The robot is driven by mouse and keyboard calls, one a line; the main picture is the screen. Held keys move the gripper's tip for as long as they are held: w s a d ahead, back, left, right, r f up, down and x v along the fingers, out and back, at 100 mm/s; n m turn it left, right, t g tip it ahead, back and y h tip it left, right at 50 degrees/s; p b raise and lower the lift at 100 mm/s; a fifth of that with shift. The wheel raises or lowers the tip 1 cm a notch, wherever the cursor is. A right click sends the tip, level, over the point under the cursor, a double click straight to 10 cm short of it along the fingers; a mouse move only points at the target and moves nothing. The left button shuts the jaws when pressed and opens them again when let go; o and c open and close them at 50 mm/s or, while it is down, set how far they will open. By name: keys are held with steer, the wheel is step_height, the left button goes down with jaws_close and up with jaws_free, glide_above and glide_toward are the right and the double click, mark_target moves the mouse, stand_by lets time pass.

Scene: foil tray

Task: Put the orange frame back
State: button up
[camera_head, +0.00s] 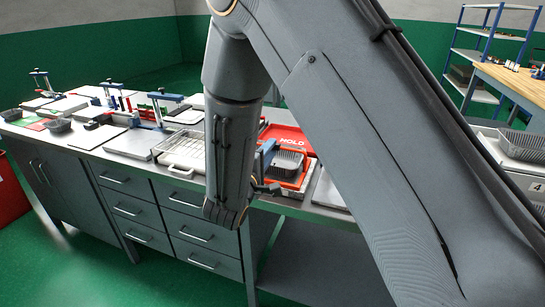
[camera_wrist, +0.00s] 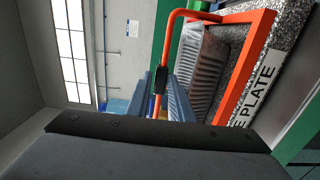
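The orange frame (camera_head: 303,178) lies around a grey ribbed foil tray (camera_head: 287,162) on the workbench in the head view. In the wrist view the orange frame (camera_wrist: 252,66) appears turned on its side, around the ribbed foil tray (camera_wrist: 207,62), with a raised orange bar handle at its left. My gripper (camera_wrist: 168,98) has blue fingers close together at this handle, by a black piece on it. It seems shut on the handle, though the contact is partly hidden. In the head view my gripper (camera_head: 268,160) is at the frame's left side, partly covered by my arm.
A red MOLD panel (camera_head: 290,136) lies behind the frame. A wire-rack tray (camera_head: 182,150) is left of my arm. A plate labelled "E PLATE" (camera_wrist: 262,82) borders the frame. Several blue-topped clamp stands and boards crowd the bench's left. A wooden table (camera_head: 515,82) stands at right.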

steer(key=x, duration=0.2)
steer(key=p+x, duration=0.1)
steer(key=x, duration=0.1)
steer(key=shift+w+a+p, duration=0.1)
steer(key=shift+w+p, duration=0.2)
steer(key=shift+w, duration=0.05)
jaws_close()
